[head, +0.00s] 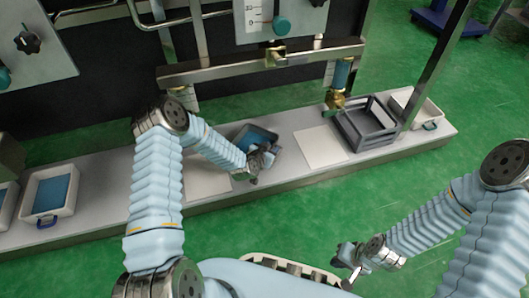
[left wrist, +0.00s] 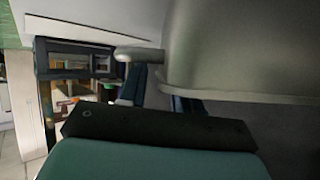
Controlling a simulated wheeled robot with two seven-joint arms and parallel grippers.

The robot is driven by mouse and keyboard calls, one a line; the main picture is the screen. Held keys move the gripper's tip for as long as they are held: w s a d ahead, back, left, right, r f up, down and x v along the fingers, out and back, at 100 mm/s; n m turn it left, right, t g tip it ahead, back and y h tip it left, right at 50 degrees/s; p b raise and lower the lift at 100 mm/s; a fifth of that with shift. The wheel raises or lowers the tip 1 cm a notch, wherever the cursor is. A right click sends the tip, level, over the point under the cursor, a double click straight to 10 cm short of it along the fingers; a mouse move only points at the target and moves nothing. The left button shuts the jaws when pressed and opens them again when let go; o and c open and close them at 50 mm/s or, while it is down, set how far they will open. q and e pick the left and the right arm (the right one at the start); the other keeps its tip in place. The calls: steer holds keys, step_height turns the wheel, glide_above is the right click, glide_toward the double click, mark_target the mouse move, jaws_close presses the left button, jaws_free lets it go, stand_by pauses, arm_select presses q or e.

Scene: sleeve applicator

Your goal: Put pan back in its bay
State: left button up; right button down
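A pan with a blue inside (head: 254,137) is at the middle of the long grey bench, tilted and partly hidden by my left gripper (head: 262,160). My left gripper is at the pan's near right side. Whether its fingers are closed on the pan cannot be made out. In the left wrist view a large grey curved surface (left wrist: 240,50), probably the pan, fills the upper right beside the fingers. My right gripper (head: 348,266) is open and empty, low in front of the bench and far from the pan. Which place is the pan's bay is not clear.
A dark square frame (head: 345,128) stands on the bench to the right, with a pale plate (head: 322,146) beside it. A white tray (head: 402,96) is at the right end. Another blue-lined tray (head: 69,208) is at the left. A metal rail (head: 220,69) crosses above the bench.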

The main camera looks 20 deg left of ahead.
arm_select(q)
steer(key=p+v, duration=0.2)
steer(key=v, duration=0.8)
steer(key=s+d+f+n+g, duration=0.1)
steer(key=s+d+f+g, duration=0.1)
steer(key=s, duration=0.6)
steer(key=s+d+f+n+g+h, duration=0.1)
steer(key=s+d+f+n+g, duration=0.1)
steer(key=s+g, duration=0.3)
steer(key=s+d+f+n+g, duration=0.2)
steer(key=s+d+g, duration=0.2)
steer(key=s, duration=0.8)
steer(key=shift+h, duration=0.3)
steer(key=shift+w, duration=0.15)
